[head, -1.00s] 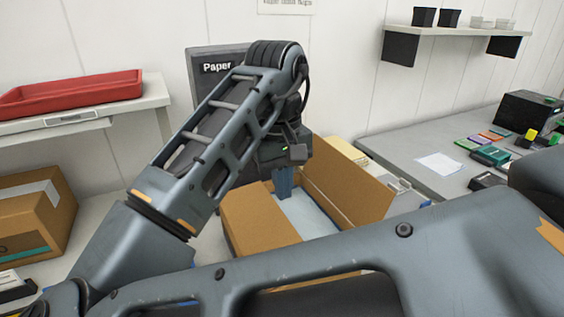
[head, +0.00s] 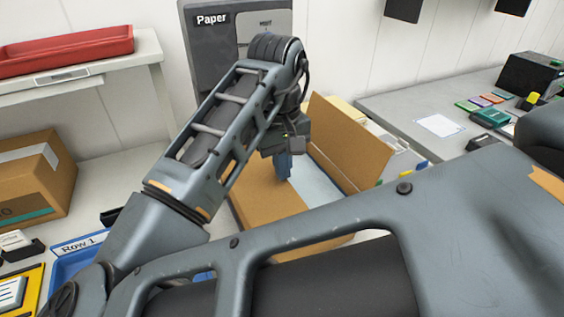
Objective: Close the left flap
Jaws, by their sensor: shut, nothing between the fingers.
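An open cardboard box (head: 325,215) stands on the table beyond my arm, with a pale blue-white inside (head: 312,185). My gripper (head: 284,178) points down at the inner edge of the left flap, over the box opening. Its blue fingers are shut and empty. I cannot tell whether they touch the flap. My arm hides the near part of the box.
A grey bin labelled Paper (head: 215,55) stands behind the box. A closed cardboard box (head: 35,185) is at the left, under a red tray (head: 65,52). A blue bin marked Row 1 (head: 70,262) is at the lower left. A side table (head: 400,95) at right holds small items.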

